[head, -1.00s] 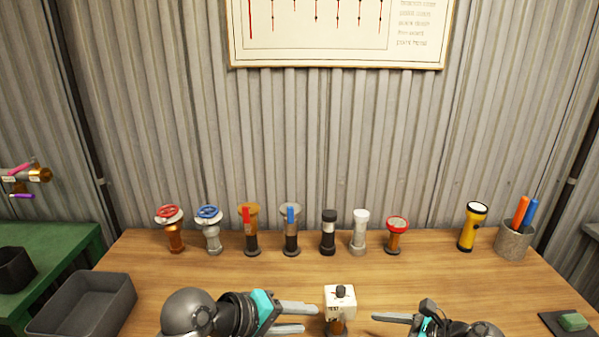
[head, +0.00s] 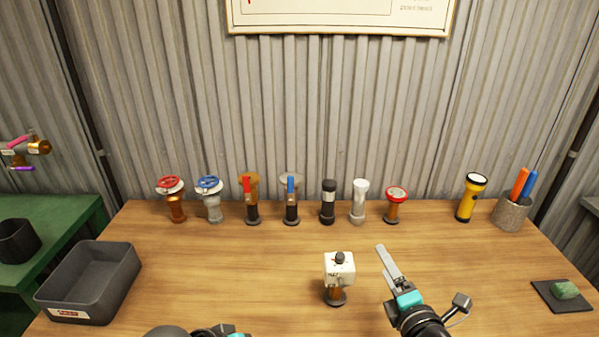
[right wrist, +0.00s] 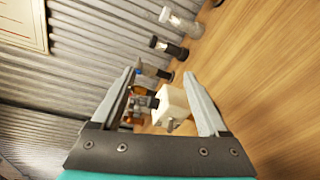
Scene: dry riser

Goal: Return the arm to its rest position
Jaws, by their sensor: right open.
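My right gripper (head: 384,252) is open and empty at the front of the table in the head view. Its fingers point away from me, to the right of the white block and apart from it. In the right wrist view, the gripper (right wrist: 160,74) has its two fingers spread, with the block showing beyond and between them. Only the top of my left arm and a sliver of teal show at the bottom edge of the head view. The left fingers are hidden below that edge.
The white block on a short brass-coloured post (head: 338,268) stands upright mid-table. Several valves and torches line the back, including a yellow torch (head: 470,198). A grey bin (head: 122,283) is at left, a green block on a dark pad (head: 545,291) at right. The wood between is clear.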

